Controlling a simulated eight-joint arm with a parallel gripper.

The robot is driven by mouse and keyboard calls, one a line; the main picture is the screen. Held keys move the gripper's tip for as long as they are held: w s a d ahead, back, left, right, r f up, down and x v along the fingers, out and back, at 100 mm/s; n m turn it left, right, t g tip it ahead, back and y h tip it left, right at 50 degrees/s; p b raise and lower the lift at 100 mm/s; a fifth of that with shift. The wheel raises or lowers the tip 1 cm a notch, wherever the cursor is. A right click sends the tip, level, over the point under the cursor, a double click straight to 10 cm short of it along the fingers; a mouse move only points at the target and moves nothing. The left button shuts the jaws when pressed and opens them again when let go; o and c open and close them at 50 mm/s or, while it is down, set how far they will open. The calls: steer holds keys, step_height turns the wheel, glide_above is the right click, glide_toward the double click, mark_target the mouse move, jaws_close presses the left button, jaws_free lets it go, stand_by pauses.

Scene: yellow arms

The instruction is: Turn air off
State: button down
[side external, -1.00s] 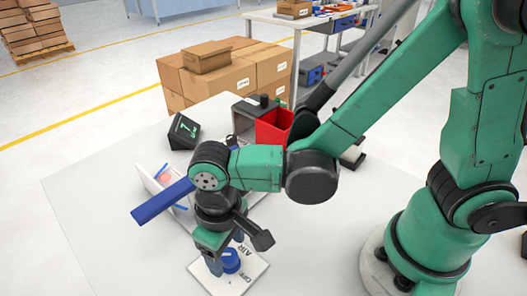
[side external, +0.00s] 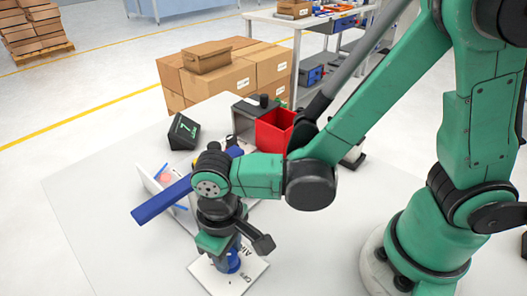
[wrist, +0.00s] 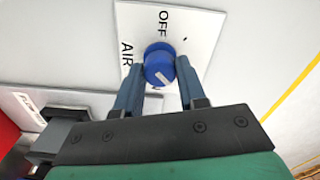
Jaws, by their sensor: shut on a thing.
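The blue round knob (side external: 233,262) stands on a white plate (side external: 252,271) near the table's front edge. In the wrist view the knob (wrist: 158,62) has a short white mark on its lower side, and the plate (wrist: 195,30) carries the words OFF and AIR. My gripper (wrist: 159,68) is shut on the knob, with one blue-grey finger on each side of it. In the side external view my gripper (side external: 228,256) is above the plate and partly covers the knob and the lettering.
A blue bar (side external: 160,202) and a white panel (side external: 152,182) are just behind my gripper. A red bin (side external: 273,130), a grey box (side external: 245,112) and a dark display (side external: 184,131) stand farther back. The table (side external: 90,195) is clear at the left.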

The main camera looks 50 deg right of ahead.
steer(key=n, duration=0.9)
steer(key=shift+n, duration=0.3)
steer(key=n, duration=0.4)
steer(key=shift+n, duration=2)
steer(key=c, duration=0.5)
jaws_free()
